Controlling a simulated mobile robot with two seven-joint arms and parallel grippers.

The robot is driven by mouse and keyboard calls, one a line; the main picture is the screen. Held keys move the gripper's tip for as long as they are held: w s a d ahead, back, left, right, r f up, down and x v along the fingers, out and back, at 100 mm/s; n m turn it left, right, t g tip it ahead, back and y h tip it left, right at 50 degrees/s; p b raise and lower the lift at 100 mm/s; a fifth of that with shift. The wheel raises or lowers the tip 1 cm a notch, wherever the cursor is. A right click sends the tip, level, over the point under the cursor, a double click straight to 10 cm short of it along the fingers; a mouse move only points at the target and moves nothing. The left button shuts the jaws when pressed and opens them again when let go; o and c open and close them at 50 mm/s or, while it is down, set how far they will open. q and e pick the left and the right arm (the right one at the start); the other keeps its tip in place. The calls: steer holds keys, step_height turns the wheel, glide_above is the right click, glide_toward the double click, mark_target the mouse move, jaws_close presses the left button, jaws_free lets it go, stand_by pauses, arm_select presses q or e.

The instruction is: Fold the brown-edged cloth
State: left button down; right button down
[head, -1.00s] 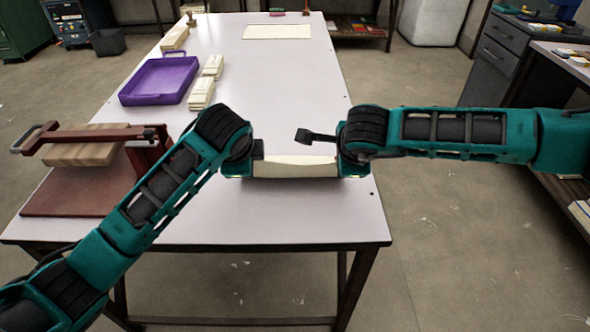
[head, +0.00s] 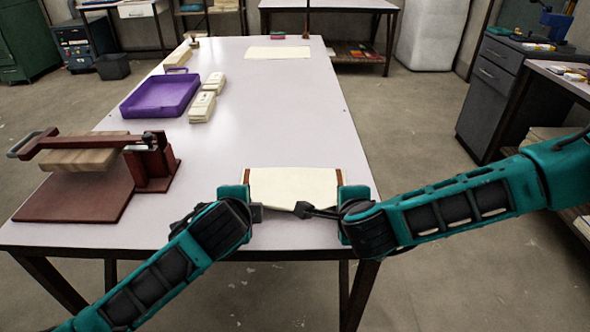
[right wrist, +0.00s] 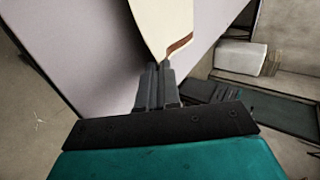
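The brown-edged cloth (head: 294,186) is cream, with a brown strip along its left and right sides. It is at the near end of the table, stretched between my two grippers. My right gripper (head: 350,205) is at its near right corner. In the right wrist view the right gripper's fingers (right wrist: 157,80) are pressed together on the cloth (right wrist: 160,22) beside its brown edge. My left gripper (head: 240,200) is at the near left corner, and the cloth runs taut to it. How much cloth touches the table is unclear.
A dark red press (head: 80,190) with a wooden block stands at the left of the table (head: 270,110). Behind it are a purple tray (head: 160,96) and stacks of folded cream pieces (head: 203,105). A flat cream sheet (head: 278,52) lies at the far end. The middle is clear.

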arm_select(q)
steer(key=shift+f, duration=0.1)
arm_select(e)
steer(key=shift+d, duration=0.1)
arm_select(q)
steer(key=c, duration=1)
jaws_free()
arm_select(e)
steer(key=c, duration=1)
jaws_free()
arm_select(q)
steer(key=s+r, duration=0.6)
steer(key=r, duration=0.3)
arm_select(e)
steer(key=s+r, duration=0.6)
steer(key=r, duration=0.3)
arm_select(q)
steer(key=shift+s, duration=0.15)
arm_select(e)
steer(key=shift+s+f, duration=0.1)
